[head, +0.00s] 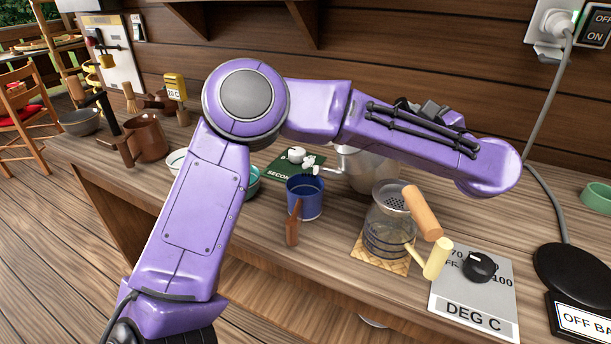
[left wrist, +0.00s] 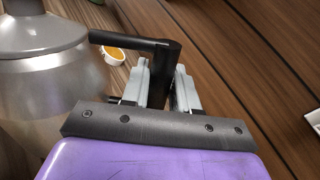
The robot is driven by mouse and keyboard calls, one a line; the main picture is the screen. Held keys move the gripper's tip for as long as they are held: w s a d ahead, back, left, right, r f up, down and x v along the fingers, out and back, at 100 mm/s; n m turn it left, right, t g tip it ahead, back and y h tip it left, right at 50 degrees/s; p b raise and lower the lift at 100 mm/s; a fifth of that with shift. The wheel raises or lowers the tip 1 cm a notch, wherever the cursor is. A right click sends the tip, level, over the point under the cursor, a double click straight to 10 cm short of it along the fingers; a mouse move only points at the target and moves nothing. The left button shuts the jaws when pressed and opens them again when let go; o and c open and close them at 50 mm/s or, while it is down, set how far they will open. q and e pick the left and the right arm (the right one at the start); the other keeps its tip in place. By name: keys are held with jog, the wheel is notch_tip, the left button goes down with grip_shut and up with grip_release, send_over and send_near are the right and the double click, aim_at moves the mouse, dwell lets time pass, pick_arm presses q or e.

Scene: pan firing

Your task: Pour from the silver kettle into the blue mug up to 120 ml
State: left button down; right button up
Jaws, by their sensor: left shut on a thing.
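The silver kettle (head: 370,170) stands behind my left arm in the head view, partly covered by it. Its grey lid and body (left wrist: 45,75) fill the left of the left wrist view. My left gripper (left wrist: 162,75) is shut on the kettle's black handle (left wrist: 165,55), with a finger on each side. The kettle looks about upright; whether its base touches the counter is hidden. The blue mug (head: 306,200) stands upright on the counter, left of and nearer than the kettle, its brown handle toward me. Its contents are not clear. My right gripper is out of view.
A glass pot (head: 388,222) with wooden handles stands on a woven mat (head: 370,254), right of the mug. A DEG C dial plate (head: 470,312) lies farther right. A green SECONDS panel (head: 283,164) lies behind the mug. A brown pitcher (head: 148,138) stands left.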

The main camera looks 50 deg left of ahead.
aim_at(406, 103)
pick_arm(q)
jog(key=shift+s+r, duration=0.1)
jog(key=shift+r, duration=0.2)
dwell(0.4)
jog(key=shift+s+a+r+n+b, duration=0.15)
jog(key=shift+r+n+b, duration=0.15)
jog(key=shift+b, duration=0.35)
jog(key=shift+s+a+r+n+b, duration=0.1)
jog(key=shift+s+r+n+b, duration=0.15)
jog(key=shift+r+n+b, duration=0.3)
jog(key=shift+s+r+b, duration=0.15)
jog(key=shift+r+b, duration=0.1)
jog(key=shift+b, duration=0.15)
jog(key=shift+a, duration=0.1)
dwell(0.9)
jog(key=shift+b, duration=0.3)
jog(key=shift+s+r+b, duration=0.15)
jog(key=shift+r+b, duration=0.05)
jog(key=shift+b, duration=0.15)
jog(key=shift+r, duration=0.1)
